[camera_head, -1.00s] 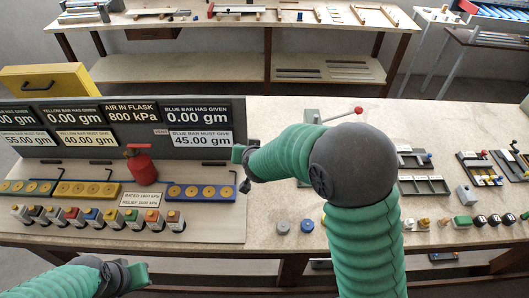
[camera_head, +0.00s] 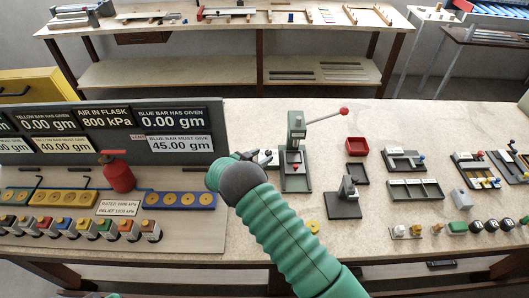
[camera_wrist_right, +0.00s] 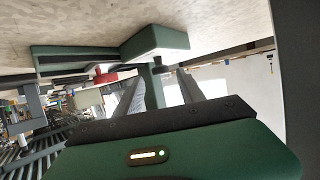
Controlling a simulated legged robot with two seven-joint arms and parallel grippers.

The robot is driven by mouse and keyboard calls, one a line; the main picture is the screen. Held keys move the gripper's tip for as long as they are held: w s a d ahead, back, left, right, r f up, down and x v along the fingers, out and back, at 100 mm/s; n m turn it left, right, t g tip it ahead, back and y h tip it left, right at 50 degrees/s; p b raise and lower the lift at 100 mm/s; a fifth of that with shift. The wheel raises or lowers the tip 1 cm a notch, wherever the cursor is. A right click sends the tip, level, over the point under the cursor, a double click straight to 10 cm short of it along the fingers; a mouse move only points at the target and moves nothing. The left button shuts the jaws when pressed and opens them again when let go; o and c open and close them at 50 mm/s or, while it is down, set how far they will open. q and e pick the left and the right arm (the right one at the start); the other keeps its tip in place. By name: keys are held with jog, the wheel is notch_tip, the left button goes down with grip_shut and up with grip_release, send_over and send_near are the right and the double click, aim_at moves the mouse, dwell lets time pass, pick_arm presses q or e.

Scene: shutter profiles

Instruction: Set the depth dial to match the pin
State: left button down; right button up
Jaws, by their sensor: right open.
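A green press (camera_head: 297,128) with a red-balled lever (camera_head: 343,111) stands upright on the bench, with a small red part (camera_head: 295,167) low on its dark base. My right gripper (camera_head: 267,157) is open at the press's left side, partly hidden by its own wrist. In the right wrist view, which looks upside down, its two fingers (camera_wrist_right: 160,78) point towards a black knob (camera_wrist_right: 160,67) by a green block (camera_wrist_right: 155,41). I cannot tell whether the knob is the depth dial. I cannot pick out the pin. Only a sliver of my left gripper (camera_head: 112,295) shows at the bottom edge.
The gauge panel (camera_head: 100,160) stands left of the press. A red tray (camera_head: 357,147) and a grey block on a dark base (camera_head: 345,202) are to its right. A yellow disc (camera_head: 313,226) lies in front. Further right are dark trays (camera_head: 415,189) and small parts.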

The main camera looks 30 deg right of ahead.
aim_at(267, 153)
jog(key=x, duration=0.4)
jog(key=shift+s+d, duration=0.15)
jog(key=shift+d, duration=0.05)
jog(key=shift+d+f, duration=0.15)
jog(key=shift+a+r, duration=0.2)
jog(key=shift+a, duration=0.35)
jog(key=shift+a+r, duration=0.2)
jog(key=shift+a, duration=0.4)
jog(key=shift+a+r, duration=0.1)
jog(key=shift+a, duration=0.05)
jog(key=shift+c, duration=2)
jog(key=shift+d, duration=0.4)
jog(key=shift+c, duration=1.3)
jog(key=shift+d, duration=0.5)
grip_shut()
jog(key=shift+a+f, duration=0.25)
jog(key=shift+f, duration=0.05)
pick_arm(q)
jog(key=shift+r, duration=0.3)
